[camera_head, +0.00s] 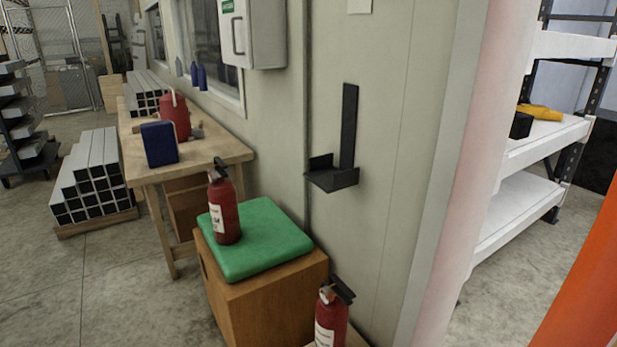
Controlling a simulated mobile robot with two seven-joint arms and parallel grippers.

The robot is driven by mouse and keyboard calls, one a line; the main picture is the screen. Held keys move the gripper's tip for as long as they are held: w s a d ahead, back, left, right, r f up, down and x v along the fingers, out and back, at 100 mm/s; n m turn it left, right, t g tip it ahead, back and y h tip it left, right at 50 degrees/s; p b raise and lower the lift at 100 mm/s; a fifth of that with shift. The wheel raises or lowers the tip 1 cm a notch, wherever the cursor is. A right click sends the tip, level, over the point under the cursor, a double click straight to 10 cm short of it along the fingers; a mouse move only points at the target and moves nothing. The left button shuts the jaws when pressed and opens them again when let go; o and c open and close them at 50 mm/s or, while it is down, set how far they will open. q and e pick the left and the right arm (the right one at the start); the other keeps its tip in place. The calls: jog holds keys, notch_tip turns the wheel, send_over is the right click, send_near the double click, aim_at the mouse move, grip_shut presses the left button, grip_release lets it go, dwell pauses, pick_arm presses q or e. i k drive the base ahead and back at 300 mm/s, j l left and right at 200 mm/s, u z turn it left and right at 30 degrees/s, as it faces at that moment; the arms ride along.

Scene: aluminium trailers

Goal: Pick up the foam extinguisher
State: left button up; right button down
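One red fire extinguisher (225,208) with a black handle stands upright on a green cushion (283,240). Its white label carries red lettering that seems to end in M, but I cannot read it fully. A second red extinguisher (333,312) with a black handle stands lower and nearer, at the bottom edge. Its label is partly cut off and too small to read, so I cannot tell for certain which one is foam. Neither of my grippers is in view.
The cushion lies on a wooden box (270,305) against the wall. An empty black bracket (333,177) is on the wall. A wooden workbench (205,160) with a blue container (159,144) and a red can (174,118) stands behind.

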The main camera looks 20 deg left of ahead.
aim_at(221, 192)
jog(key=i+j+z, duration=0.1)
jog(key=j, duration=0.3)
jog(key=i+j+z, duration=0.1)
jog(key=i+j, duration=0.15)
jog(key=j, duration=0.15)
jog(key=i+j+z, duration=0.1)
jog(key=j, duration=0.3)
jog(key=i+j+z, duration=0.15)
jog(key=j, duration=0.3)
jog(key=i+j+z, duration=0.1)
jog(key=j, duration=0.3)
